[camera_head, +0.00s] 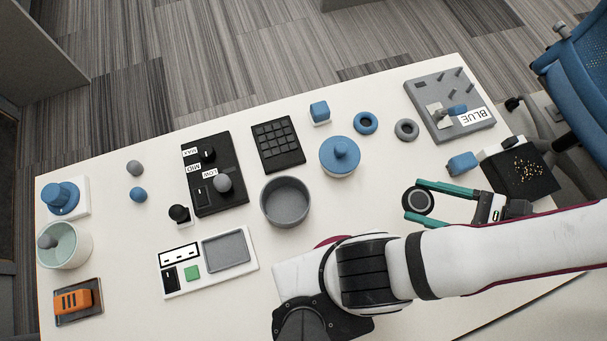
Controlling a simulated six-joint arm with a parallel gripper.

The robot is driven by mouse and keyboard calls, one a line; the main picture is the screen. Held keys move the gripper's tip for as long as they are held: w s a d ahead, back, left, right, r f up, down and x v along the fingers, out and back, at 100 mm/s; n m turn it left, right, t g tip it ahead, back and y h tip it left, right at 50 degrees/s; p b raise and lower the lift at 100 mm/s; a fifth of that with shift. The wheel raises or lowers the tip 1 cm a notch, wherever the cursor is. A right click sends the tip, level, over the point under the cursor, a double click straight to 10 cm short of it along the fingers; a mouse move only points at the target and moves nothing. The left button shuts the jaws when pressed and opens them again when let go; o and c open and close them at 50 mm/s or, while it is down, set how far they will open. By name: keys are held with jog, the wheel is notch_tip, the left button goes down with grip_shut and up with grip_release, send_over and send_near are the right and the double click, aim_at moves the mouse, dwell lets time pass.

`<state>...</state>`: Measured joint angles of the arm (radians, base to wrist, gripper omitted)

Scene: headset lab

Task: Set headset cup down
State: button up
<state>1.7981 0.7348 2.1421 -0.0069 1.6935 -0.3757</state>
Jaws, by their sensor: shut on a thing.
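The headset cup (418,202) is a dark round disc with a grey ring on its face, at the right of the table. My gripper (415,199) has teal fingers and is shut on it, one finger on each side.
A blue lidded pot (340,156) and a grey bowl (287,202) stand left of the cup. A grey peg board labelled BLUE (484,121) lies above right. A blue block (462,163) and a black tray (520,170) are close by. Table around the cup's left is clear.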

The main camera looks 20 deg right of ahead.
jog(key=s+a, duration=0.1)
jog(key=s, duration=0.1)
send_over(363, 195)
notch_tip(363, 195, down, 8)
jog(key=shift+s+r, duration=0.1)
jog(key=shift+r, duration=0.15)
notch_tip(363, 195, down, 4)
jog(key=shift+f, duration=0.1)
jog(key=o, duration=1.6)
jog(key=shift+c, duration=0.2)
